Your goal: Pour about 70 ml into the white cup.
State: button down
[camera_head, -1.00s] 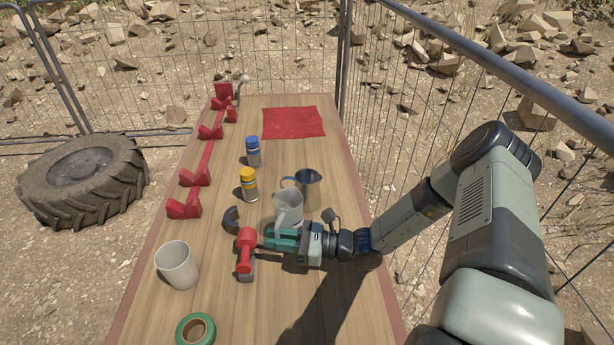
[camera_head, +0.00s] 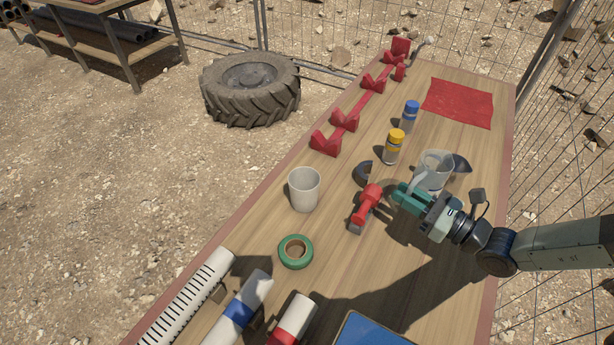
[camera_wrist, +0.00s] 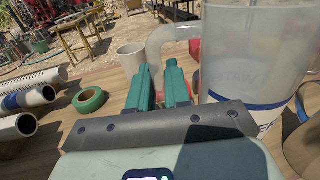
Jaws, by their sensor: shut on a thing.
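The white cup (camera_head: 304,189) stands upright on the table, left of my gripper; it also shows in the wrist view (camera_wrist: 131,57). A clear jug (camera_head: 434,168) with a pale handle is beside my gripper (camera_head: 404,195). In the wrist view the jug (camera_wrist: 252,60) is large and close at the right, roughly upright, with a blue band low on its wall. My gripper's green fingers (camera_wrist: 160,85) are shut on the jug's handle (camera_wrist: 168,38). Whether the jug touches the table, and its liquid level, I cannot tell.
A red tool (camera_head: 368,204) and a dark curved piece (camera_head: 363,172) lie between jug and cup. A dark metal jug (camera_head: 462,163) stands behind the clear jug. Yellow-capped (camera_head: 393,148) and blue-capped (camera_head: 409,116) bottles stand farther back. Green tape (camera_head: 295,251) lies in front of the cup.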

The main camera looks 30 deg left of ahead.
notch_tip(320, 180, up, 3)
jog(key=shift+f, duration=0.1)
jog(key=shift+s+a, duration=0.2)
jog(key=shift+a, duration=0.05)
jog(key=s+a+n+g+h, duration=0.1)
jog(key=s+a+n+g, duration=0.5)
jog(key=s, duration=0.6)
jog(key=s+a+n+g+h, duration=0.2)
jog(key=s+a+n+g, duration=0.1)
jog(key=s+a+g, duration=0.55)
jog(key=shift+t, duration=0.55)
jog(key=s+f, duration=0.2)
jog(key=f, duration=0.1)
jog(key=s+f, duration=0.1)
jog(key=f, duration=0.1)
jog(key=shift+a, duration=0.15)
jog(key=shift+r, duration=0.15)
